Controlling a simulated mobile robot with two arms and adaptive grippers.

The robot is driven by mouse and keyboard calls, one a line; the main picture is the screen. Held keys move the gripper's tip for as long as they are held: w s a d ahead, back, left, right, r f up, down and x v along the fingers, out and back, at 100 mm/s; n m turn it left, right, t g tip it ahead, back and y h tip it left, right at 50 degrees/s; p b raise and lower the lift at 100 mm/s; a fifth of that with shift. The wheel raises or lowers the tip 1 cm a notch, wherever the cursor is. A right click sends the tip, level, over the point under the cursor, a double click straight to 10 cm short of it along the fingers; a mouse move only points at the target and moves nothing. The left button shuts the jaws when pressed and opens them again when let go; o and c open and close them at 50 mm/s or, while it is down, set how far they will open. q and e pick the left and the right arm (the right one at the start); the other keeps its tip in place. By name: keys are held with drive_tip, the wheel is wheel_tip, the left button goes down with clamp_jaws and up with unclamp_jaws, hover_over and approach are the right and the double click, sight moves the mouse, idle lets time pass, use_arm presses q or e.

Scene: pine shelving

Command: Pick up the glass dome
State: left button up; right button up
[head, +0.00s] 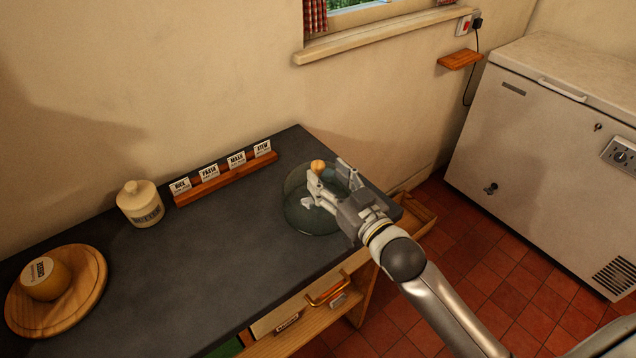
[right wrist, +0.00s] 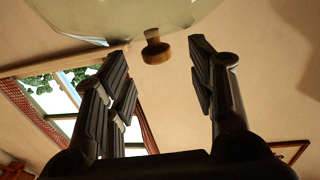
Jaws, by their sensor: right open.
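The glass dome (head: 298,212) is a clear greenish cover standing on the dark worktop near its right end. Its wooden knob (head: 318,165) points up. My right gripper (head: 327,182) is at the dome's upper right, hiding part of it. In the right wrist view, the gripper is open, with the wooden knob (right wrist: 155,50) showing between its fingertips, apart from both fingers. The dome's glass (right wrist: 120,18) fills the top of that view. I cannot tell whether the gripper touches the glass. My left gripper is not in view.
The dark worktop (head: 200,265) carries a wooden rack (head: 225,182) of labelled cards, a lidded cream jar (head: 141,204) and a round board (head: 82,313) with a yellow round item (head: 46,279). Below are drawers, one with a brass handle (head: 328,290). A white chest freezer (head: 550,150) stands right.

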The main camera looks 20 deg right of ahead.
sight(322, 168)
drive_tip(key=shift+p+x, duration=0.7)
drive_tip(key=shift+x, duration=1.9)
drive_tip(key=shift+d, duration=0.2)
clamp_jaws()
